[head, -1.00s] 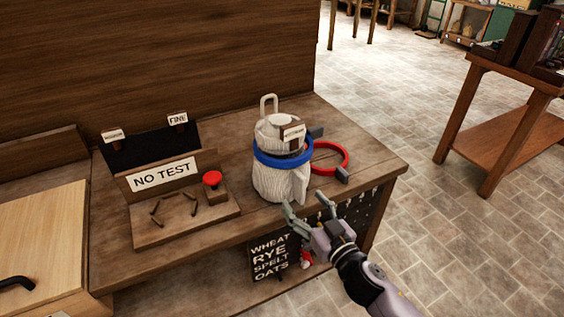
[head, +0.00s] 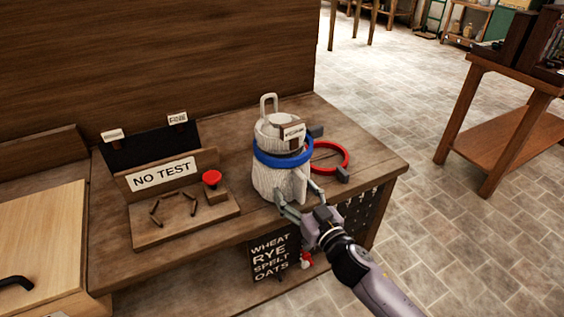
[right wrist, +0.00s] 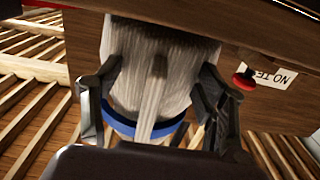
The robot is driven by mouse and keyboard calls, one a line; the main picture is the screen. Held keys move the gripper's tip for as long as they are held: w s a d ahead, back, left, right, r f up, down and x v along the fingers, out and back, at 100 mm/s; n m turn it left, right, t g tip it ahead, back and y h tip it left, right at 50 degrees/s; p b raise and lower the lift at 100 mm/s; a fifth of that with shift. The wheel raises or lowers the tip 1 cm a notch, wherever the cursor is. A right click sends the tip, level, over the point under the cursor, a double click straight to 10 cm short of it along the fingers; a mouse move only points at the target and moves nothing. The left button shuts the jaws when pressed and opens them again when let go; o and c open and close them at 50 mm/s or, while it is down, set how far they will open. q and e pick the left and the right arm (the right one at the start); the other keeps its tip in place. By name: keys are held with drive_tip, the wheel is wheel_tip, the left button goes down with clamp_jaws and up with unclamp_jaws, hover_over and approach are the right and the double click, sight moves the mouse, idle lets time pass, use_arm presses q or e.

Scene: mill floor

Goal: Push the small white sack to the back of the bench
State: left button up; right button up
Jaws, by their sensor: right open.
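The small white sack (head: 272,183) stands upright near the front edge of the bench (head: 240,217). It looks pale and ribbed, with a blue ring (head: 268,158) around its upper part, and a ridge sticks out towards my arm. My right gripper (head: 301,196) is open at the sack's front, low down, with one finger on either side of the ridge. In the right wrist view the sack (right wrist: 180,75) fills the middle between the spread fingers. Whether they touch it is unclear. My left gripper is not in view.
A red ring (head: 345,151) lies right of the sack. A NO TEST board (head: 161,177) and red button (head: 212,177) stand left. The bench's back right is clear.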

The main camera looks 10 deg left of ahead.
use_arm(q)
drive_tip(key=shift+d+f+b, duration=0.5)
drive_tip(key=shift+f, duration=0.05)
use_arm(e)
drive_tip(key=shift+x, duration=2.15)
drive_tip(key=shift+w, duration=0.1)
drive_tip(key=shift+b+x, duration=0.65)
drive_tip(key=shift+x, duration=1)
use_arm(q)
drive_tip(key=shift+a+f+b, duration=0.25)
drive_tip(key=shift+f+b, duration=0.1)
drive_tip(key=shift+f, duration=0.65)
use_arm(e)
drive_tip(key=shift+x, duration=0.75)
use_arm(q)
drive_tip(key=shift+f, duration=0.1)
use_arm(e)
drive_tip(key=shift+w+a, duration=0.1)
